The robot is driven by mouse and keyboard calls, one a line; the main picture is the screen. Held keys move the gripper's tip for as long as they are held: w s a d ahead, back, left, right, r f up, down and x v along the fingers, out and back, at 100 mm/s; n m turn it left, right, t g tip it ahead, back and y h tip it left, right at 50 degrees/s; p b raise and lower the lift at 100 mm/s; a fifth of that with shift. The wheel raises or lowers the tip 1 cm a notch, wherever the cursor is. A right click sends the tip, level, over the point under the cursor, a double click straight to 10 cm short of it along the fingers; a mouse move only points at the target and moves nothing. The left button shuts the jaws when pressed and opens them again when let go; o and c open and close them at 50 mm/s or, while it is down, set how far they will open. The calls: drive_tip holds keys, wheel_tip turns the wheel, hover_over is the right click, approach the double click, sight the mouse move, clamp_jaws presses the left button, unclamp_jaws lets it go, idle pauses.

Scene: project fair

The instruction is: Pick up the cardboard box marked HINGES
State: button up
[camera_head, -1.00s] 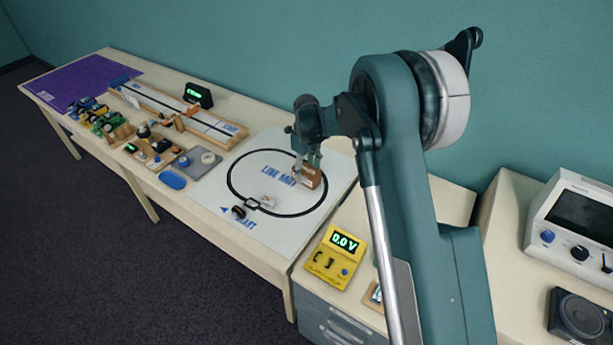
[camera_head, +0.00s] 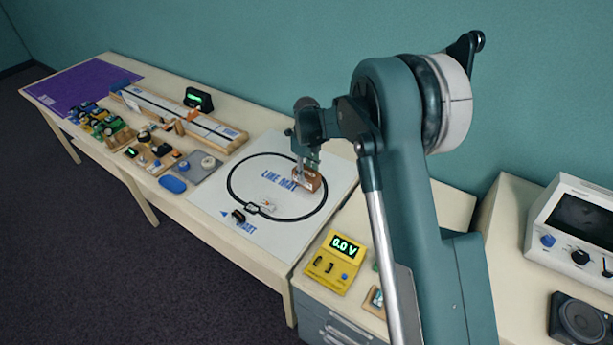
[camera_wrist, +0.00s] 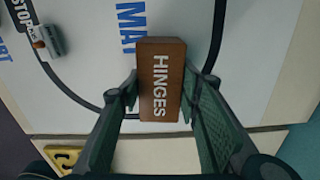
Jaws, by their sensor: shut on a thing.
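The brown cardboard box marked HINGES (camera_wrist: 160,80) is between the two fingers of my gripper (camera_wrist: 160,100) in the wrist view, its white lettering facing the camera. My gripper is shut on it, one finger against each side. In the head view the box (camera_head: 312,180) shows at the tip of my gripper (camera_head: 305,172), over the right part of the white line mat (camera_head: 225,210). Part of the box is hidden by the gripper there. I cannot tell for sure whether its underside touches the mat.
A small white piece (camera_head: 268,204) and a dark piece (camera_head: 238,216) lie on the mat. A yellow meter (camera_head: 333,262) reading 0.0 V stands at the front right. A wooden track (camera_head: 180,118) and several small parts lie to the left. The teal wall is behind.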

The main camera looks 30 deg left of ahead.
sight(307, 172)
wheel_tip(307, 172, up, 9)
drive_tip(key=shift+r+p, duration=0.1)
drive_tip(key=shift+p, duration=0.5)
